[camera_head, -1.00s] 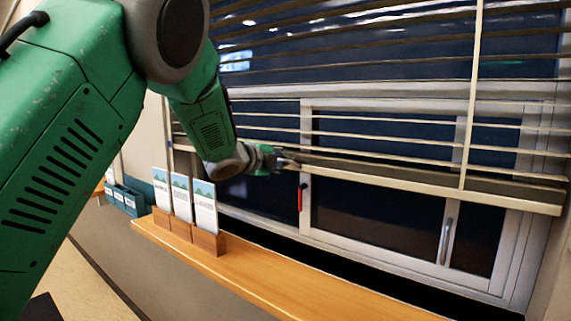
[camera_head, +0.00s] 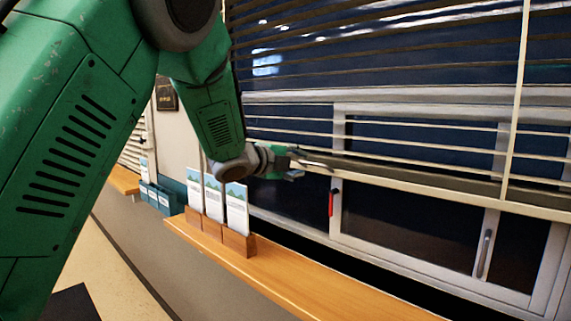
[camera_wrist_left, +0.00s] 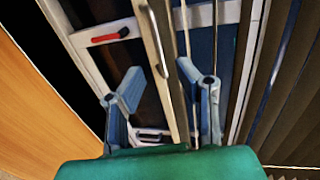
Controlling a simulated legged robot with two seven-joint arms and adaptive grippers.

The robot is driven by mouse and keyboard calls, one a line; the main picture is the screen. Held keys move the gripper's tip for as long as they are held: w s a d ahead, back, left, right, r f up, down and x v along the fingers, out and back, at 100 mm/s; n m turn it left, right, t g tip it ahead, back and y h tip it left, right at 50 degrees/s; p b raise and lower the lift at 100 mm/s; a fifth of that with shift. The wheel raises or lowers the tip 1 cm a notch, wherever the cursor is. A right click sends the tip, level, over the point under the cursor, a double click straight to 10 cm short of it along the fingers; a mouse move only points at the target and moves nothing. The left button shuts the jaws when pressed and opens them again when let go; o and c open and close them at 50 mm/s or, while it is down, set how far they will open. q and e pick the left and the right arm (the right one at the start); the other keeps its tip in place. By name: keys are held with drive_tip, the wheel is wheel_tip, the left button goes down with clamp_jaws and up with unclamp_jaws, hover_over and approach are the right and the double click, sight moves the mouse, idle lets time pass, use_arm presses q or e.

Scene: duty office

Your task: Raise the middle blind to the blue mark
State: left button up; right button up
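The wide blind with dark slats hangs partly lowered over the window, its pale bottom rail (camera_head: 430,190) sloping down to the right in the head view. My left gripper (camera_head: 312,166) is at the left part of this rail. In the left wrist view the left gripper (camera_wrist_left: 160,100) is open, with one finger on each side of the rail (camera_wrist_left: 155,55). I cannot tell whether the fingers touch it. I cannot make out a blue mark. My right gripper is not in view.
A wooden sill (camera_head: 285,275) runs below the window, with several leaflet holders (camera_head: 237,210) on it. A red handle (camera_head: 331,203) is on the window frame. Another blind (camera_head: 135,152) and teal boxes (camera_head: 163,198) are farther left. My green arm covers the left side.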

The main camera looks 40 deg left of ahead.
use_arm(q)
drive_tip(key=shift+a+v, duration=0.15)
drive_tip(key=shift+v, duration=1.35)
drive_tip(key=shift+a+v, duration=0.15)
drive_tip(key=shift+v, duration=1.3)
drive_tip(key=shift+f, duration=0.2)
drive_tip(key=s+d+f+n+g, duration=0.2)
drive_tip(key=s+f+n, duration=0.1)
drive_tip(key=f, duration=0.8)
drive_tip(key=s+d+f+n+g, duration=0.2)
drive_tip(key=f+n, duration=0.2)
drive_tip(key=f, duration=0.7)
drive_tip(key=s+d+f+n+g, duration=0.3)
drive_tip(key=f, duration=0.8)
drive_tip(key=s+d+f+n+g, duration=0.3)
drive_tip(key=s+f, duration=0.4)
drive_tip(key=s, duration=0.3)
drive_tip(key=s+d+f+n+g+b, duration=0.1)
drive_tip(key=s+d+f+n+g, duration=0.15)
drive_tip(key=s+f, duration=0.65)
drive_tip(key=s+d+f+n+g, duration=0.3)
drive_tip(key=s+f+n, duration=0.15)
drive_tip(key=s, duration=0.75)
wheel_tip(320, 180, down, 7)
drive_tip(key=w+m+y+b, duration=0.1)
drive_tip(key=w+b, duration=0.1)
drive_tip(key=b, duration=0.6)
drive_tip(key=shift+d+f+m, duration=0.2)
drive_tip(key=shift+d+m, duration=0.1)
